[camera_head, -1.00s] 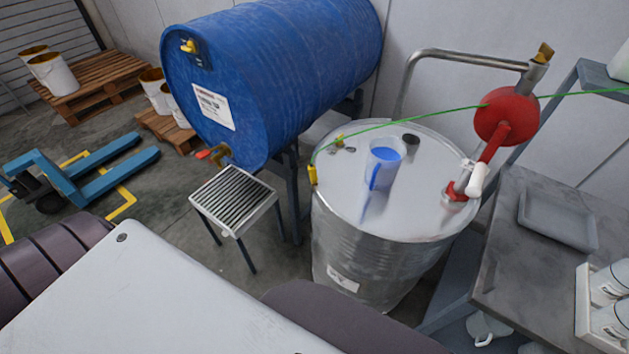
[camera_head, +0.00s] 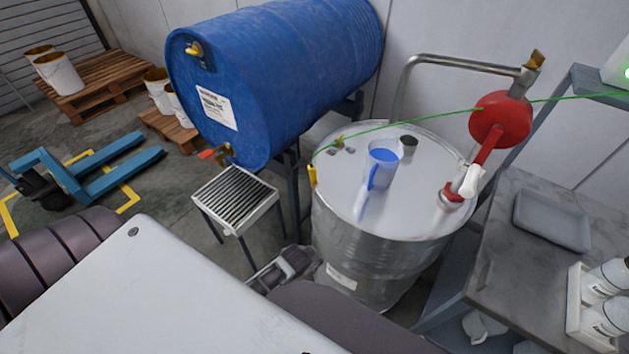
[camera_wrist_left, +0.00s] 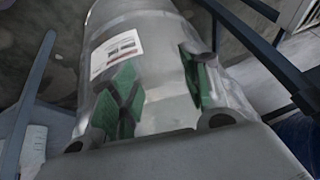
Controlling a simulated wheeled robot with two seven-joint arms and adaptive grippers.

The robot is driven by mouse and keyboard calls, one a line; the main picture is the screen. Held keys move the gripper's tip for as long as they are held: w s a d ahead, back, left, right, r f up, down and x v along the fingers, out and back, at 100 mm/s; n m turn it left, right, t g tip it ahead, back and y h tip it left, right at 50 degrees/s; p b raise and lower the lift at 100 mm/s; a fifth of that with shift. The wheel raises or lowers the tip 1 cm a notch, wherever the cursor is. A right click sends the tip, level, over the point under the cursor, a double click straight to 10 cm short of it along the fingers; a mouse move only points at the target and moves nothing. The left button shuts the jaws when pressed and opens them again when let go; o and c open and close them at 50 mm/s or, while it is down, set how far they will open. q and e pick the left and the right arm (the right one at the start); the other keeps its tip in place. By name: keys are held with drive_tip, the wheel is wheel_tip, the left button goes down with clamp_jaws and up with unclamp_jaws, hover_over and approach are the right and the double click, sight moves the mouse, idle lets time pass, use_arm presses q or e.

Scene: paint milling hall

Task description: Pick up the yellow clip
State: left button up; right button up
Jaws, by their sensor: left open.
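The yellow clip (camera_head: 312,176) sits on the left rim of the steel drum (camera_head: 385,262), at the end of a green cable (camera_head: 420,118). My left gripper (camera_head: 300,263) is below the clip, in front of the drum's lower left side, partly hidden by my own body. In the left wrist view its two green-padded fingers (camera_wrist_left: 160,88) stand apart with nothing held between them. The drum's wall and white label (camera_wrist_left: 117,52) show beyond the fingers. The clip cannot be made out in that view. My right gripper is not in view.
A slatted stand (camera_head: 236,198) is left of the drum, beneath a blue barrel (camera_head: 270,75) with a tap. A grey bench (camera_head: 510,260) is at right.

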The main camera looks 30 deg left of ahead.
use_arm(q)
wheel_tip(320, 180, up, 26)
drive_tip(key=w+d+t+p, duration=0.1)
drive_tip(key=w+d+t, duration=0.1)
drive_tip(key=w+d, duration=0.1)
drive_tip(key=w+d+r+m+t+h, duration=0.25)
drive_tip(key=w+r+t, duration=0.9)
drive_tip(key=r, duration=0.65)
drive_tip(key=w+d+r+m+h, duration=0.3)
drive_tip(key=d+r+m+h, duration=0.5)
drive_tip(key=d+r+m, duration=0.15)
drive_tip(key=s+d+m+g+h, duration=0.4)
drive_tip(key=d+m+g+h, duration=0.2)
drive_tip(key=m+g+h, duration=0.35)
drive_tip(key=s+a+f+m+g+y, duration=0.1)
drive_tip(key=a+f+m+g+y, duration=0.55)
drive_tip(key=f+y, duration=0.35)
drive_tip(key=a+f+n+g+y, duration=0.2)
drive_tip(key=a+y, duration=0.6)
drive_tip(key=a, duration=1.4)
drive_tip(key=shift+w+a+n+y, duration=0.3)
drive_tip(key=shift+w+a+n, duration=0.1)
drive_tip(key=shift+n, duration=0.4)
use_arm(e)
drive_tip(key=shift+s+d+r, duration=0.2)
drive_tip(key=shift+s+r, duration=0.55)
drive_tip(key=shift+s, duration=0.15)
